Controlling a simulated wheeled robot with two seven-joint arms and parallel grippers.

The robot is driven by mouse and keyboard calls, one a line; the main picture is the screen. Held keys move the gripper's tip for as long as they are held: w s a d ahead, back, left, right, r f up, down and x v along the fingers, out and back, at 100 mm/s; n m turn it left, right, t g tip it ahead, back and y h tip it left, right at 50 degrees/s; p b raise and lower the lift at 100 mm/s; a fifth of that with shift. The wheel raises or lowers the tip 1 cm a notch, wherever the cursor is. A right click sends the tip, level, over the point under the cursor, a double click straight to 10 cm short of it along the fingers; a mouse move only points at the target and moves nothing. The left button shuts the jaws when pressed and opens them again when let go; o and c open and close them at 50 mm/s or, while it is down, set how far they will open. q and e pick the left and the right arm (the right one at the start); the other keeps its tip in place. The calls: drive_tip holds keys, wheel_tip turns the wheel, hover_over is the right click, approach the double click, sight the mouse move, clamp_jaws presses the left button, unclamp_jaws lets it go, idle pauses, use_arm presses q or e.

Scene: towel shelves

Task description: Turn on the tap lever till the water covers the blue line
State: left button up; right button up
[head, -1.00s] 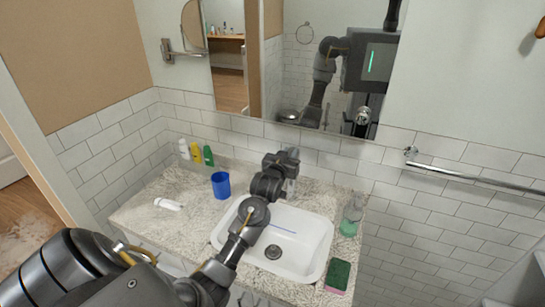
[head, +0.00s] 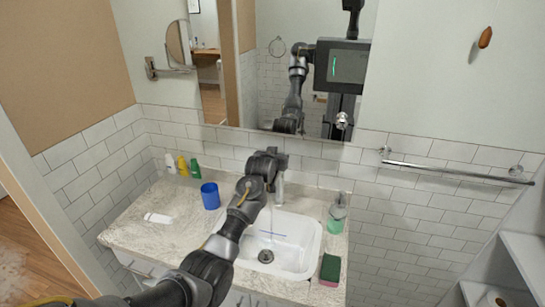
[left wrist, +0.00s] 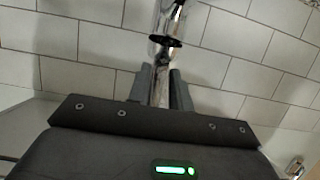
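The chrome tap (head: 280,190) stands at the back of the white basin (head: 312,250). My left gripper (head: 275,160) is at the top of the tap, and my left arm crosses over the basin's left side. In the left wrist view, the chrome tap part (left wrist: 161,88) runs between the two dark fingers of the left gripper (left wrist: 160,90). I cannot tell whether the fingers press on it. The blue line (head: 274,234) shows on the basin's inner wall, partly behind my arm. The drain (head: 265,256) is visible. I cannot tell whether water runs. My right gripper is out of view.
A blue cup (head: 210,196) and small bottles (head: 183,166) stand left on the counter (head: 150,236). A soap dispenser (head: 337,214) and a green sponge (head: 330,268) are right of the basin. The mirror (head: 300,80) is behind, and a towel rail (head: 455,173) is at right.

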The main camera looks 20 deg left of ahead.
use_arm(q)
drive_tip(key=o, duration=0.4)
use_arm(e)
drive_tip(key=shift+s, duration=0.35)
use_arm(q)
drive_tip(key=shift+s, duration=0.1)
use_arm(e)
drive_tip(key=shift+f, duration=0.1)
use_arm(q)
drive_tip(key=shift+s, duration=0.3)
drive_tip(key=b+v, duration=0.2)
drive_tip(key=v, duration=0.8)
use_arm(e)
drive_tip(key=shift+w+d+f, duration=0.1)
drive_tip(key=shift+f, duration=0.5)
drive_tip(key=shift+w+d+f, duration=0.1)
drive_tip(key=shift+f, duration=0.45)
use_arm(q)
drive_tip(key=shift+r, duration=0.1)
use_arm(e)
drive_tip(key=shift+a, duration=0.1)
